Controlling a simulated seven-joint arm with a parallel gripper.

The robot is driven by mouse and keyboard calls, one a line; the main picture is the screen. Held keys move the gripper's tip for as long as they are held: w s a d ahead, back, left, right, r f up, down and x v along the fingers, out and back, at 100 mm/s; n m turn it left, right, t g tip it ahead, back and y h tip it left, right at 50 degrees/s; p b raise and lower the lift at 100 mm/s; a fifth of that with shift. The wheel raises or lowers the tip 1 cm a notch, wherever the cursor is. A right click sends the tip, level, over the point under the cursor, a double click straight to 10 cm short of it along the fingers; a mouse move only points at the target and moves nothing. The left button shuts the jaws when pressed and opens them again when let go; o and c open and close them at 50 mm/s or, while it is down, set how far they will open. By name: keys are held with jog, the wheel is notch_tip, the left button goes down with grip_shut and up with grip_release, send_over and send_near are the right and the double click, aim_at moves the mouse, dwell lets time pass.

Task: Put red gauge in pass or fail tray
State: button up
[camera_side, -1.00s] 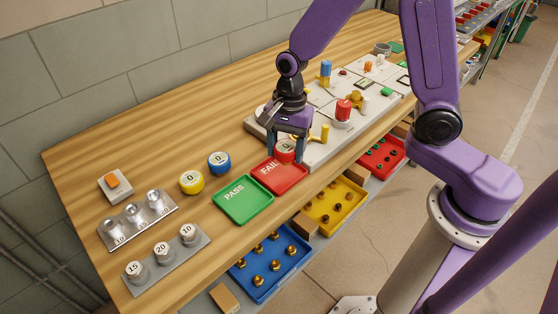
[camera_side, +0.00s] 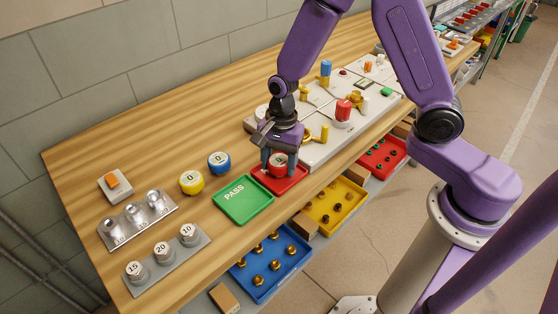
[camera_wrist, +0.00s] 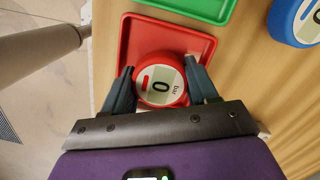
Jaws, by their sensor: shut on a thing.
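The red gauge (camera_side: 278,162) is round with a white face reading 0. It is between the fingers of my gripper (camera_side: 279,165), which is shut on it. In the side view it is over or in the red FAIL tray (camera_side: 298,184), and its label is hidden behind the gauge and gripper. The wrist view shows the gauge (camera_wrist: 160,80) within the tray's outline (camera_wrist: 200,42), between both fingers (camera_wrist: 162,88). I cannot tell whether it touches the tray floor. The green PASS tray (camera_side: 243,201) is empty, just left of the red tray.
A yellow gauge (camera_side: 191,182) and a blue gauge (camera_side: 219,162) stand on the wooden bench (camera_side: 130,160) behind the trays. The valve panel (camera_side: 318,150) is close right of my gripper. Part bins, including a blue one (camera_side: 270,285), sit below the bench's front edge.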

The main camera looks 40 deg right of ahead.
aim_at(281, 156)
jog(key=o, duration=1)
jog(key=shift+f, duration=0.1)
jog(key=shift+o, duration=0.2)
notch_tip(281, 156, up, 12)
jog(key=d, duration=0.1)
jog(key=s+d+r+n, duration=0.1)
jog(key=s+d+n, duration=0.2)
jog(key=s+n, duration=0.8)
jog(key=s+d+r+n, duration=0.1)
jog(key=s+d+n, duration=0.3)
jog(key=s+n, duration=0.7)
jog(key=shift+s+r+n+t+h, duration=0.35)
jog(key=shift+r+n+t+h, duration=0.05)
jog(key=shift+n, duration=1.4)
jog(key=shift+d, duration=0.1)
